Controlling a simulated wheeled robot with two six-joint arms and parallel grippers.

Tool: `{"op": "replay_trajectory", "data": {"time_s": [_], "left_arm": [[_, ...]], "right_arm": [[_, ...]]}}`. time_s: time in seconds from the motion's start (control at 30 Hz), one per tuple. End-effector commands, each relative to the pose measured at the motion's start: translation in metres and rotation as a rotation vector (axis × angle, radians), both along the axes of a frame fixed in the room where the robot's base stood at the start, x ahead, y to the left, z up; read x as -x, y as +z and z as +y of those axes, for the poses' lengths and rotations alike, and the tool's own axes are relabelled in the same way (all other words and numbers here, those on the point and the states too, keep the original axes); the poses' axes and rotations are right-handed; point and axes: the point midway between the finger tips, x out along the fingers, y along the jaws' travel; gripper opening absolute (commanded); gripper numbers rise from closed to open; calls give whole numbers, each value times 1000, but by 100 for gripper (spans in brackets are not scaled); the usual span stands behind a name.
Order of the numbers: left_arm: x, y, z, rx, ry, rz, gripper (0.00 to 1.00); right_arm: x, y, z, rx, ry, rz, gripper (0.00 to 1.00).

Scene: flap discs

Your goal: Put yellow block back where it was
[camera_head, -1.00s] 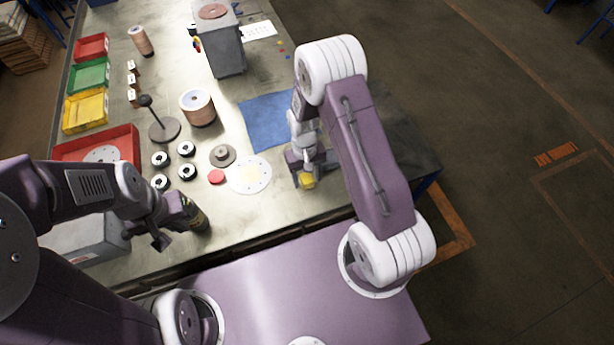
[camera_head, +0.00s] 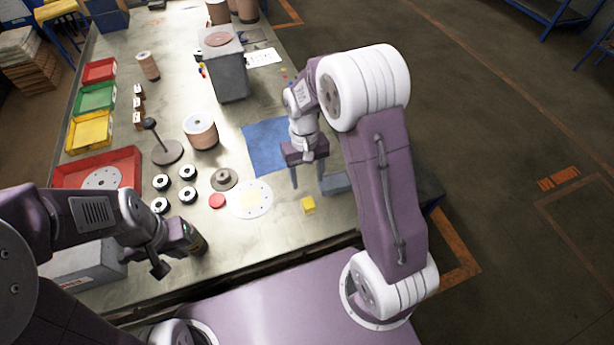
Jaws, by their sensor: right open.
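The yellow block (camera_head: 308,205) sits on the bare table near its front edge, to the right of the white disc (camera_head: 250,199). My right gripper (camera_head: 308,182) is open and empty, its fingers pointing down above the table, behind the block and apart from it. My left gripper (camera_head: 177,252) is at the front left of the table, by a dark cylindrical object (camera_head: 196,240); the picture does not show clearly whether its jaws are open or hold that object.
A blue mat (camera_head: 266,147) lies behind the white disc. A red button (camera_head: 217,200), several black-and-white rings (camera_head: 188,172), a copper spool (camera_head: 200,131) and a red tray (camera_head: 128,160) stand to the left.

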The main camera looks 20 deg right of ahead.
Motion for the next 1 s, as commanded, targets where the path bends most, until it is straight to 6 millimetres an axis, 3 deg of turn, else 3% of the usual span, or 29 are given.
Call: {"op": "replay_trajectory", "data": {"time_s": [0.13,0.3,0.43,0.7,0.83,1.0], "left_arm": [[0,0,0,0,0,0,0],[0,0,0,0,0,0,0],[0,0,0,0,0,0,0],[0,0,0,0,0,0,0],[0,-16,0,0,0,0,0],[0,-10,0,0,0,0,0]], "right_arm": [[14,9,-1,-4,-3,-28,57],[73,29,-7,-14,-17,-151,57],[104,32,-10,-16,-23,-212,57],[111,31,-10,-17,-25,-225,57],[111,15,-10,-17,-25,-224,57],[111,21,-10,-17,-25,-224,57]]}}
